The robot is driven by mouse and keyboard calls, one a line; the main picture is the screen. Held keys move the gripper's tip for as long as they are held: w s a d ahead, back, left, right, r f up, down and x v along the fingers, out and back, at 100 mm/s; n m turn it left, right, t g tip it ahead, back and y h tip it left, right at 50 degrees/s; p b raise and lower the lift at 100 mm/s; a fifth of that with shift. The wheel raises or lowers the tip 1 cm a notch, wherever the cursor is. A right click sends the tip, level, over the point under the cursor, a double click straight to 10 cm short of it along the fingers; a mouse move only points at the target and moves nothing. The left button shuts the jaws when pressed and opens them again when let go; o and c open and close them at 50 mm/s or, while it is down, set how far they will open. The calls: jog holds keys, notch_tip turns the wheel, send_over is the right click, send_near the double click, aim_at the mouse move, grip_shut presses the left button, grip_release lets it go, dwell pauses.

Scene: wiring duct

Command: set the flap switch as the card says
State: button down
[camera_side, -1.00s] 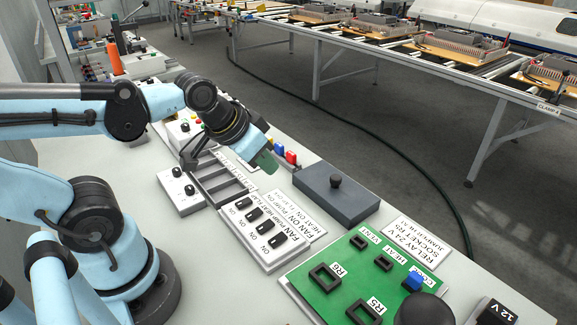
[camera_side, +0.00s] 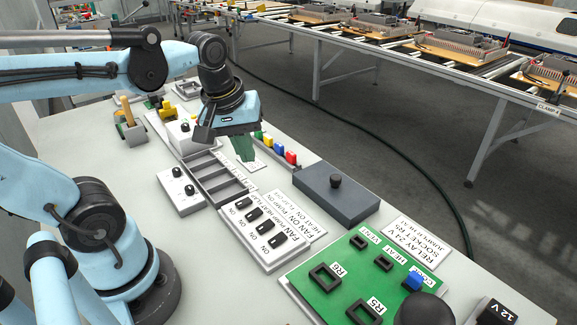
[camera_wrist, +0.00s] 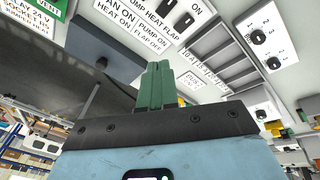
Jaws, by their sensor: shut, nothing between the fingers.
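The white switch box (camera_side: 262,232) has a row of black rocker switches, with ON printed along one long side and FAN, PUMP, HEAT, FLAP along the other. The flap switch (camera_side: 243,203) is at the end nearest the grey slotted tray; it also shows in the wrist view (camera_wrist: 183,22). Its tilt is too small to tell. The card (camera_side: 297,212) beside the box reads FAN ON, PUMP ON, HEAT ON, FLAP OFF in the wrist view (camera_wrist: 132,24). My gripper (camera_side: 244,149), with green fingers, is shut and empty, above the bench beyond the flap end of the box.
A dark grey box with a black knob (camera_side: 336,190) stands right of the card. The slotted tray (camera_side: 215,178) and a two-knob white box (camera_side: 181,190) lie left of the switches. A green relay board (camera_side: 360,275) is in front. Coloured pieces (camera_side: 279,150) stand behind my fingers.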

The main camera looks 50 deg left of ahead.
aim_at(237, 204)
jog(key=shift+s+a+r+n+g, duration=0.4)
jog(key=shift+n+g, duration=0.1)
jog(key=shift+n, duration=0.8)
jog(key=shift+s+a+r+n+g, duration=0.35)
jog(key=shift+a+n+g, duration=0.15)
jog(key=shift+n, duration=0.8)
jog(key=shift+s+a+r+n+g, duration=0.4)
jog(key=shift+n+g, duration=0.1)
jog(key=shift+n, duration=0.8)
notch_tip(237, 204, down, 13)
jog(key=shift+f, duration=0.5)
jog(key=shift+f, duration=0.15)
jog(key=shift+w, duration=0.1)
jog(key=shift+w+r, duration=0.3)
jog(key=shift+w, duration=0.3)
jog(key=shift+r, duration=0.1)
